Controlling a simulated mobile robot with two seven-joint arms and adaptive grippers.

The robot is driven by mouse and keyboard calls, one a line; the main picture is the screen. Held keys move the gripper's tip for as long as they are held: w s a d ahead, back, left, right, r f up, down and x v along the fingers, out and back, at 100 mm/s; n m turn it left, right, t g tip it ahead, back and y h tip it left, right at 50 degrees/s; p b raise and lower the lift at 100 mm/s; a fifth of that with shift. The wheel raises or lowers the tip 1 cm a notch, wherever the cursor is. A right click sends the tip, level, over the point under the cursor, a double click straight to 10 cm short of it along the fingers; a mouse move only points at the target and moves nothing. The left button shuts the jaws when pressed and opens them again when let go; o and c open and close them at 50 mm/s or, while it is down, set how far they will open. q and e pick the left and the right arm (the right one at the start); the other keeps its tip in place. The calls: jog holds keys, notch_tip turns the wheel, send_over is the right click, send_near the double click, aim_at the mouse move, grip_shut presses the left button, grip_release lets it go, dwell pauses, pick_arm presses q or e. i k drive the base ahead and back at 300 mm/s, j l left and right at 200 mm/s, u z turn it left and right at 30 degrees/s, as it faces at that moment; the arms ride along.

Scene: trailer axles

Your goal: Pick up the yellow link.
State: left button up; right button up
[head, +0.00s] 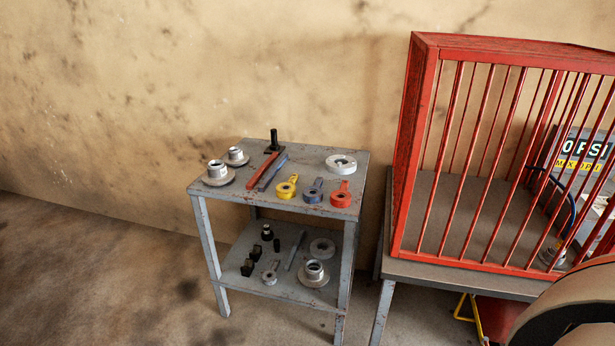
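The yellow link (287,188) is a short piece with a ring at one end. It lies on the top shelf of a small grey metal table (240,150), near the front edge. A blue link (313,192) of similar shape lies just to its right, apart from it. A red-orange link (341,196) lies further right, near the corner. Neither of my grippers shows in the head view, and nothing touches the yellow link.
Red and blue bars (263,170) lie left of the yellow link. Silver hubs (217,173) stand at the left and a pale disc (341,163) lies at the back right. The lower shelf holds several parts. A red barred cage (420,150) stands right; open floor (100,270) lies left.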

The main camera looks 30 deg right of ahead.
aim_at(281, 193)
jog(key=i+j+z, duration=0.15)
jog(key=i+z, duration=0.2)
jog(key=z, duration=0.15)
jog(key=i+j+z, duration=0.3)
jog(key=z, duration=0.15)
jog(key=i+j+z, duration=0.2)
jog(key=j+z, duration=0.3)
jog(key=i+j+z, duration=0.2)
jog(key=j+z, duration=0.15)
jog(key=z, duration=0.15)
